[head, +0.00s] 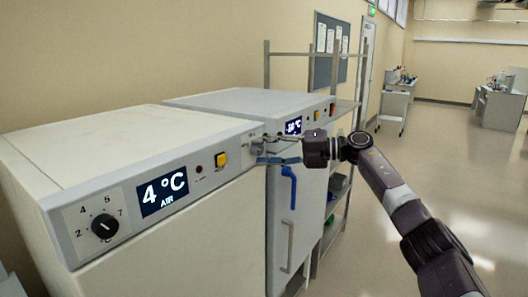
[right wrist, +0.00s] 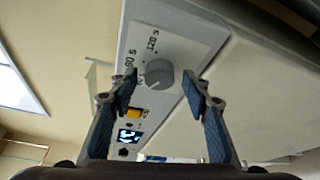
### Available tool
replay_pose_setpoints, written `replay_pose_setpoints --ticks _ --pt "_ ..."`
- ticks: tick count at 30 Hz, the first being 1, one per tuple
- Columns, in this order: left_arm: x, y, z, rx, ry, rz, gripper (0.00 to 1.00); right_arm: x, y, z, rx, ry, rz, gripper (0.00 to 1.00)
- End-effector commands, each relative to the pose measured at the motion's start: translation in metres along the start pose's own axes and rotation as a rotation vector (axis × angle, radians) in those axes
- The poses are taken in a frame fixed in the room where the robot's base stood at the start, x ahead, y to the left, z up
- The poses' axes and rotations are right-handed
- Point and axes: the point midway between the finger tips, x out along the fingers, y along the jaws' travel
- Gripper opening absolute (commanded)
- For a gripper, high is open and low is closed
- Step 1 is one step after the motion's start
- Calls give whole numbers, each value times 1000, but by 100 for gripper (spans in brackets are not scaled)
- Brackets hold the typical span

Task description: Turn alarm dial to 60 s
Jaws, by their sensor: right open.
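The alarm dial, a round grey knob (right wrist: 160,73), shows in the right wrist view on the light panel, with printed time labels including "120 s" beside it. Which label its pointer faces is hard to tell. My right gripper (right wrist: 163,84) is open, one finger to each side of the knob in this view; I see no clear contact. In the head view my right gripper (head: 267,148) is at the right end of the near cabinet's panel and partly hides the knob there. My left gripper is out of view.
The near white cabinet (head: 100,152) has a "4 °C AIR" display (head: 162,192), a yellow button (head: 221,160) and a black dial (head: 105,227). The floor (head: 450,190) at right is open.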

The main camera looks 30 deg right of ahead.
Motion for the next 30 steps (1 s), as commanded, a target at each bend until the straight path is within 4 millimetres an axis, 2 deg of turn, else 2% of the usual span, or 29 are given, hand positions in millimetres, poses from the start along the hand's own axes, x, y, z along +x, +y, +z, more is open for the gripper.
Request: replay_pose_setpoints --ticks 5,12,18,23,30 --pt "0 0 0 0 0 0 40 -21 -1 1 0 -3 -4 44" --pt "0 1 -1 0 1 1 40 -73 -2 1 1 -3 -5 44" --pt "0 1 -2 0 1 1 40 -106 -1 1 0 -2 -3 44" --pt "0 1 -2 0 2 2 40 -118 -1 0 0 -1 -2 44" --pt "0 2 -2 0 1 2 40 -119 -1 0 0 0 -1 44"
